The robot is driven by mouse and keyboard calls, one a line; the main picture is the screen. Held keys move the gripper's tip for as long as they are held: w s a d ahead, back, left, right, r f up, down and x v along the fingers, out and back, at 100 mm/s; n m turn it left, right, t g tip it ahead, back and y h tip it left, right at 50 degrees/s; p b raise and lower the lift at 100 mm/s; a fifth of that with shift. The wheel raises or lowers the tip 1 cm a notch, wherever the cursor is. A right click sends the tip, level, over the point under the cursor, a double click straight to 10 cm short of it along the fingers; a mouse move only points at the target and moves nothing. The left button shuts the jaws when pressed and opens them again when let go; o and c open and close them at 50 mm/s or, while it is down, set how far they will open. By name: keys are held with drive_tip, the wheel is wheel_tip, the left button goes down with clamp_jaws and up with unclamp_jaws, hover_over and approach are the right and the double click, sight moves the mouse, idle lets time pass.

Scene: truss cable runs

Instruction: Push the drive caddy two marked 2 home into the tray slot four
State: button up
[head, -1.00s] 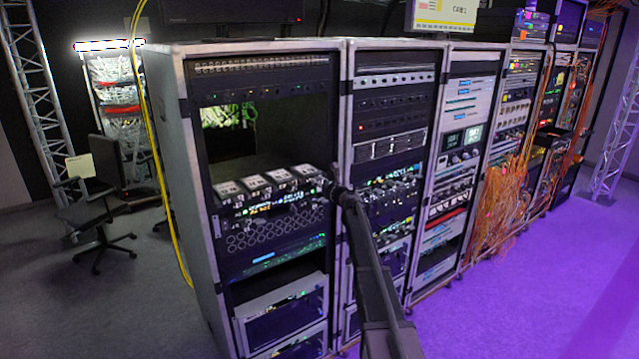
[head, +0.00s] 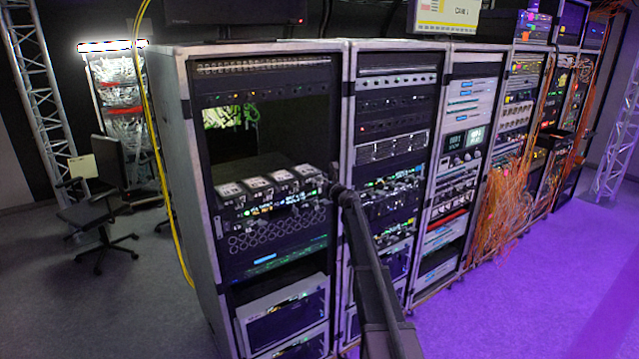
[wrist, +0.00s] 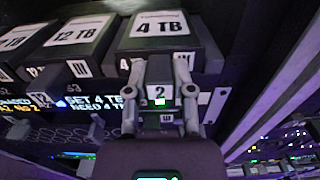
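Drive caddy two is the rightmost box, with a white 4 TB label on top (wrist: 158,26) and a grey front handle marked 2. In the head view it is the rightmost of the white-topped boxes (head: 307,171) in the left rack. My gripper (wrist: 160,92) has one finger on each side of the handle, close against it, and appears shut on it. In the head view my gripper (head: 331,187) is small and dark at the caddy's front. The tray (wrist: 80,92) has an S3 tag left of my gripper; a white tag (wrist: 215,104) to the right is partly hidden. The slot's inside is hidden.
Several other caddies, one labelled 12 TB (wrist: 82,32), sit to the left. A lit display (wrist: 92,100) on the tray front is partly covered by my gripper. A pale rack post (wrist: 285,75) stands close on the right.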

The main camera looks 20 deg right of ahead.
drive_tip(key=o, duration=0.4)
drive_tip(key=shift+o, duration=0.2)
drive_tip(key=shift+s, duration=0.15)
drive_tip(key=v, duration=1.2)
